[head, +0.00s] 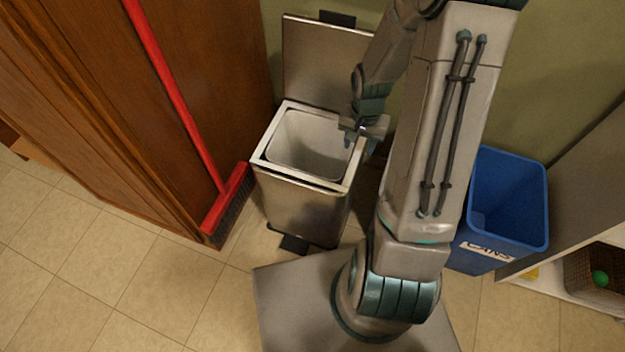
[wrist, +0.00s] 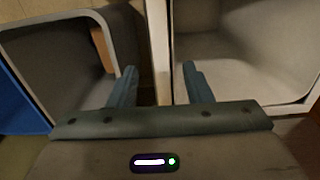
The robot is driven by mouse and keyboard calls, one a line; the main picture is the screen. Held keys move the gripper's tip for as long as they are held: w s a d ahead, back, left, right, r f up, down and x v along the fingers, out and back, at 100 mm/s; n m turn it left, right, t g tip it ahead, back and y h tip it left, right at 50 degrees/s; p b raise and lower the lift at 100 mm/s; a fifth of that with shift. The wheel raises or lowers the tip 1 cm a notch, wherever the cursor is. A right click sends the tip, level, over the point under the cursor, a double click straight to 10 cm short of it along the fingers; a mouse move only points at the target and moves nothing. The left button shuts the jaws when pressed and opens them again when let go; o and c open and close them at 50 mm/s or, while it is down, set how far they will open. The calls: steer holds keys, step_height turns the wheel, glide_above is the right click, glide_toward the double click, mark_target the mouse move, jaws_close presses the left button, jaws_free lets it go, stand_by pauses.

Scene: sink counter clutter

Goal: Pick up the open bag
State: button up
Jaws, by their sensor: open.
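The open bag (head: 308,140) appears as a pale grey lining inside the metal step bin (head: 300,205), its mouth wide and facing up. The bin's lid (head: 322,62) stands open at the back. My gripper (head: 361,143) is at the bin's right rim, fingers pointing down, open, with nothing seen held. In the wrist view the bag (wrist: 245,60) fills the right side. The bin's rim (wrist: 160,45) runs between the two fingertips (wrist: 160,78), one finger on the bag's side and one outside. Whether either finger touches the bag or rim cannot be told.
A blue bin (head: 508,195) marked CANS stands to the right, partly behind my arm. A red broom (head: 190,110) leans by the wooden cabinet (head: 85,110) on the left. A white shelf (head: 560,288) is at the right. Tiled floor (head: 115,270) is clear at the front left.

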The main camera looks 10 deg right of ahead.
mark_target(357, 154)
steer(key=shift+w+f+b, duration=0.2)
steer(key=shift+f+b, duration=1.3)
steer(key=shift+f, duration=1.6)
